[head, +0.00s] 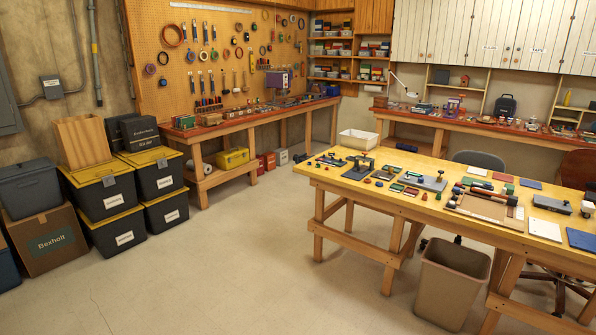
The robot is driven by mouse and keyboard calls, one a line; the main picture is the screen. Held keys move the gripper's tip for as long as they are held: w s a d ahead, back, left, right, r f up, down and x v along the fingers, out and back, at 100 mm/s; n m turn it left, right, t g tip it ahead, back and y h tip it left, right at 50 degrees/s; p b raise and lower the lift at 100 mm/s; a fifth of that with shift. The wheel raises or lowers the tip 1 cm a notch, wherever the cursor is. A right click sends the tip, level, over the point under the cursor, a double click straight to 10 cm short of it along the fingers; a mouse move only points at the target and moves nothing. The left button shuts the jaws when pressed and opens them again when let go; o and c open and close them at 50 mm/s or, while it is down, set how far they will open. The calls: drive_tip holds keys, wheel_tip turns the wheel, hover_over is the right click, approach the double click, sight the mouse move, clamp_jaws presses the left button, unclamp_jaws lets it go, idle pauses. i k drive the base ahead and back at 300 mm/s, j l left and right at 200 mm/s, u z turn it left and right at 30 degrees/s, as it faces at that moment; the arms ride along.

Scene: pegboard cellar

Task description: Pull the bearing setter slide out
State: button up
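I cannot make out for certain which thing is the bearing setter or its slide. On the yellow-topped workbench (345,186) at the right stand several small fixtures. A dark green fixture with an upright frame (358,166) is near the left end. A grey plate with a black clamp-like part (428,182) lies right of it. A grey block with a dark knob (551,204) is farther right. How far any slide is in or out is too small to tell. My gripper is not in view.
Open concrete floor (230,260) lies left of the workbench. A beige bin (452,284) stands at its front, and a grey chair (480,160) behind it. Black-and-yellow totes (112,226) and a cardboard box (50,244) line the left. Red-topped benches (225,122) run along the walls.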

sight(363, 169)
drive_tip(key=i+u, duration=0.1)
drive_tip(key=i, duration=2.35)
drive_tip(key=i+j+z, duration=0.2)
drive_tip(key=i+z, duration=0.25)
drive_tip(key=i, duration=0.3)
drive_tip(key=i+j+z, duration=0.45)
drive_tip(key=i, duration=0.3)
drive_tip(key=i+j+z, duration=0.45)
drive_tip(key=i+j, duration=0.15)
drive_tip(key=j, duration=0.15)
